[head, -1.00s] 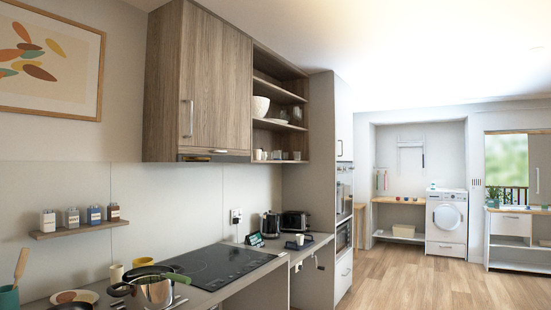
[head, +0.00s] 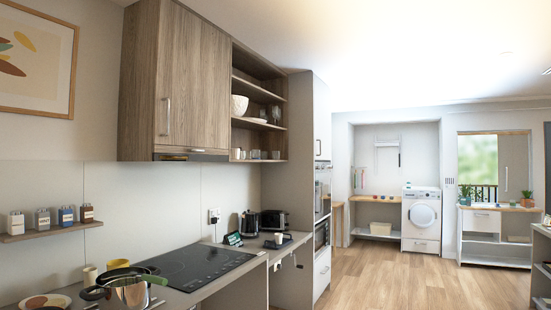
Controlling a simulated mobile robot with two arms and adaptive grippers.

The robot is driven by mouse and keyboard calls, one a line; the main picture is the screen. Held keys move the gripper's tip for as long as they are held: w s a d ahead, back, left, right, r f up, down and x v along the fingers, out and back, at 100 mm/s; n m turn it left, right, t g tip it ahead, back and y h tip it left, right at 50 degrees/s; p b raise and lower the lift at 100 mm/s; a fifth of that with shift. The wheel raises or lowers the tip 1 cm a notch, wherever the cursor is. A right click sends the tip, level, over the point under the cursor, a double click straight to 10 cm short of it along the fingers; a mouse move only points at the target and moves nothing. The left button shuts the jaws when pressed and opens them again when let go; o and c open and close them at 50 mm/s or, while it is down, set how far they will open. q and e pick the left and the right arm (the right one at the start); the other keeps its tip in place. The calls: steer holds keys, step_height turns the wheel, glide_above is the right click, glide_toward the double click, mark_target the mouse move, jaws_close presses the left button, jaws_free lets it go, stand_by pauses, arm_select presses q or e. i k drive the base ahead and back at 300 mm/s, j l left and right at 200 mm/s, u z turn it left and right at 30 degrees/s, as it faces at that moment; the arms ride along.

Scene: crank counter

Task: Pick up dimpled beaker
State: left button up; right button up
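I cannot make out a dimpled beaker for certain. Small cups and glasses (head: 256,154) stand on the lowest open shelf, too small to tell their surface. A small white cup-like thing (head: 279,237) stands on the counter near the toaster. A yellow cup (head: 118,264) and a cream cup (head: 89,275) stand behind the pots at the lower left. Neither of my grippers is in view.
A steel pot (head: 127,293) and a dark pan stand beside the black hob (head: 188,264). A kettle (head: 250,224) and toaster (head: 272,220) stand further along. A washing machine (head: 421,217) is at the back. The wooden floor (head: 390,278) in the middle is clear.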

mark_target(278, 236)
steer(key=z, duration=0.3)
steer(key=i+z, duration=0.2)
steer(key=i, duration=2.15)
steer(key=i+l+u, duration=0.1)
steer(key=i, duration=1.15)
steer(key=i+l, duration=0.15)
steer(key=i, duration=1.1)
